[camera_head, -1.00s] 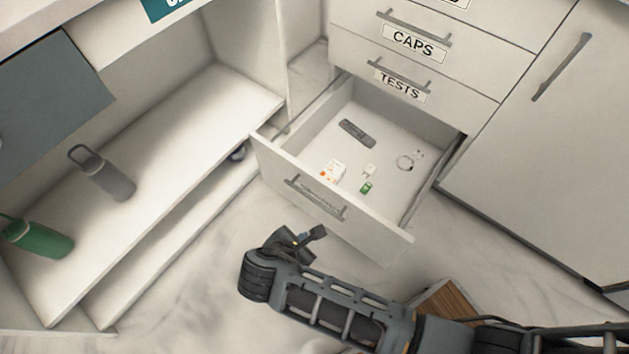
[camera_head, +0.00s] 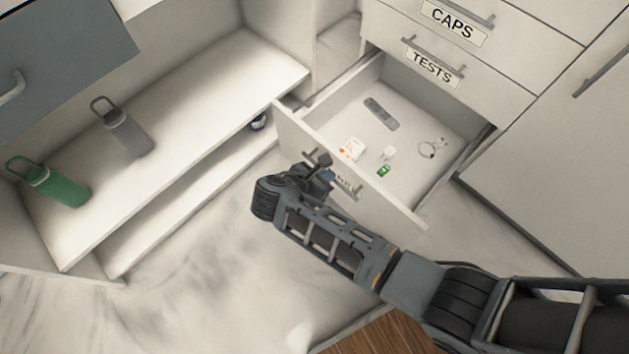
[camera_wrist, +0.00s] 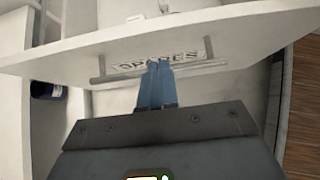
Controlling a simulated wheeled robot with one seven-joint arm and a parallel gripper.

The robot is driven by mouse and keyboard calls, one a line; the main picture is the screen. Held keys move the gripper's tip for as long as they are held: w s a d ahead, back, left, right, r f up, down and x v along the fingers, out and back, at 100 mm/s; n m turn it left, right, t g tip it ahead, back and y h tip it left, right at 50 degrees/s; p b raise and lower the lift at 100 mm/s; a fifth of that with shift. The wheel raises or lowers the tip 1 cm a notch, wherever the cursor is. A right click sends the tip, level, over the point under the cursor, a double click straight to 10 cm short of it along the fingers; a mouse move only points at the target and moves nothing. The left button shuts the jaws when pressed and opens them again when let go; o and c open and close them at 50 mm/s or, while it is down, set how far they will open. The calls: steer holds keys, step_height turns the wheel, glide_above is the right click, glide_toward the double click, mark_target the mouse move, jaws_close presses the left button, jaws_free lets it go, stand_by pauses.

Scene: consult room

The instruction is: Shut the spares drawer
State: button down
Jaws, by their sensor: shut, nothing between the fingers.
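The spares drawer (camera_head: 388,208) is pulled out below the tests drawer (camera_head: 432,68). Its white front carries a grey bar handle and a label, partly covered by my gripper (camera_head: 322,164) in the head view. In the wrist view, the drawer front (camera_wrist: 245,36) spans the upper part, with the SPARES label and the handle (camera_wrist: 100,79). My gripper (camera_wrist: 158,66) is shut and empty. Its blue fingertips overlap the middle of the handle and label. I cannot tell whether they touch the front.
Inside the drawer lie a dark remote (camera_head: 380,113), a white-and-orange box (camera_head: 350,149), a green item (camera_head: 383,171) and a coiled cable (camera_head: 432,148). At left, a low shelf (camera_head: 215,95) holds a grey bottle (camera_head: 126,128) and a green bottle (camera_head: 55,183). Floor in front is clear.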

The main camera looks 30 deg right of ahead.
mark_target(344, 163)
steer(key=shift+w+d+r, duration=0.1)
steer(key=shift+w+d, duration=0.2)
steer(key=shift+d, duration=0.55)
steer(key=shift+w+d+r, duration=0.1)
steer(key=shift+w+d, duration=0.15)
steer(key=shift+d, duration=0.6)
steer(key=shift+w+d, duration=0.15)
steer(key=shift+d, duration=0.35)
steer(key=w+d, duration=0.3)
steer(key=d, duration=0.7)
steer(key=w+d, duration=0.4)
steer(key=d, duration=0.7)
steer(key=w+d, duration=0.3)
steer(key=d, duration=0.8)
steer(key=shift+w+d, duration=0.15)
steer(key=shift+w, duration=0.1)
